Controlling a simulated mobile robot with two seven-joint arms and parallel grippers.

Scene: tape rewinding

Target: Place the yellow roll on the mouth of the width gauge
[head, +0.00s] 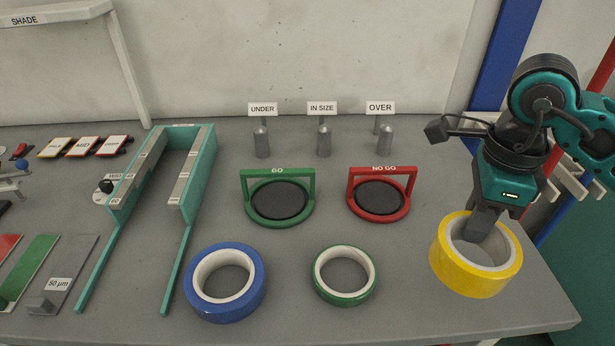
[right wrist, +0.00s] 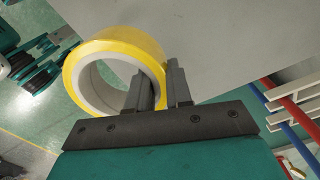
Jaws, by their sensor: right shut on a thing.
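The yellow roll (head: 452,265) is at the right end of the table, its hole facing up and slightly tilted. My right gripper (head: 480,228) is shut on its wall; in the right wrist view one finger of the gripper (right wrist: 164,88) is inside the ring of the roll (right wrist: 152,50) and the other outside. I cannot tell for sure whether the roll touches the table. The width gauge (head: 205,160) is the teal frame at the left, with two graduated walls and two bars splaying towards the front as its mouth. The mouth is empty. My left gripper is not in view.
A blue roll (head: 259,285) and a green roll (head: 369,285) lie between the yellow roll and the gauge. Behind them stand the green GO ring (head: 247,205) and the red NO GO ring (head: 382,215). Three labelled posts stand at the back.

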